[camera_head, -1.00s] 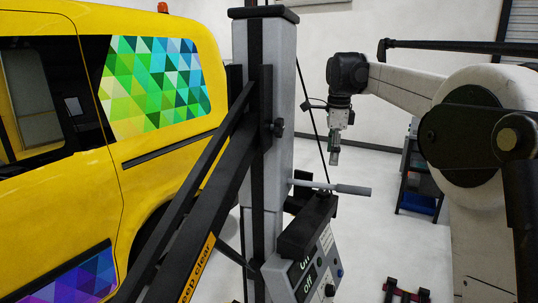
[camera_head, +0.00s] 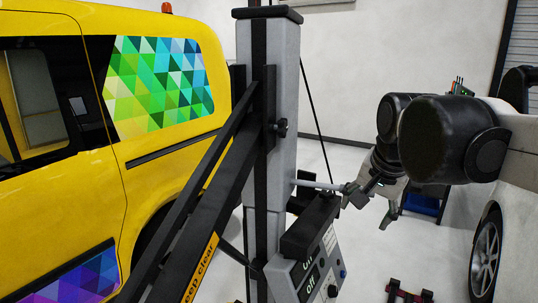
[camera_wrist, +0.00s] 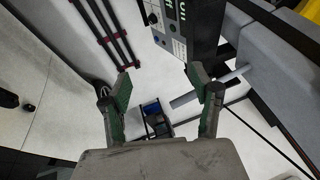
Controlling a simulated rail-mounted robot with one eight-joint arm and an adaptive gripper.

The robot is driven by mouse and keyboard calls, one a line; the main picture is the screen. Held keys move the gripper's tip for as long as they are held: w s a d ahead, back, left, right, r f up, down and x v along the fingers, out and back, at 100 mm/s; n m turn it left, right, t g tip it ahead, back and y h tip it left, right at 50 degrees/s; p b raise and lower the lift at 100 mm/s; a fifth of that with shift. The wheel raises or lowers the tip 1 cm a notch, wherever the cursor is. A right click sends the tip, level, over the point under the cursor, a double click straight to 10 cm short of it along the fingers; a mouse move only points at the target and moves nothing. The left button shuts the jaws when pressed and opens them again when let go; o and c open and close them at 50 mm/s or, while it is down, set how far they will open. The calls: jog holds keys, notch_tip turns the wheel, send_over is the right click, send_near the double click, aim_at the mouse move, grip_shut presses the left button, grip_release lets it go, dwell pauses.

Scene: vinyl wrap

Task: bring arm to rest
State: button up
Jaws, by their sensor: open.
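My gripper (camera_head: 372,207) is at the right of the lift post in the head view, at the end of my folded arm. In the wrist view my gripper (camera_wrist: 160,95) shows two green-padded fingers spread wide, with nothing held between them. A grey lever (camera_wrist: 190,97) from the post shows just at the right finger in the wrist view; I cannot tell whether they touch. In the head view the lever (camera_head: 318,184) points toward my gripper and its far end lies close to it.
The lift post (camera_head: 284,120) carries a control box (camera_head: 322,270) with on and off labels. A yellow van (camera_head: 60,165) with colourful vinyl patches stands left. A dark cart (camera_head: 424,203) is behind my arm. A red and black rack (camera_head: 408,292) lies on the floor. A car wheel (camera_head: 486,255) shows right.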

jog(key=s+f+n+t, duration=0.2)
jog(key=s+f+n, duration=0.5)
jog(key=s+f, duration=0.5)
jog(key=s, duration=0.3)
jog(key=shift+f, duration=0.1)
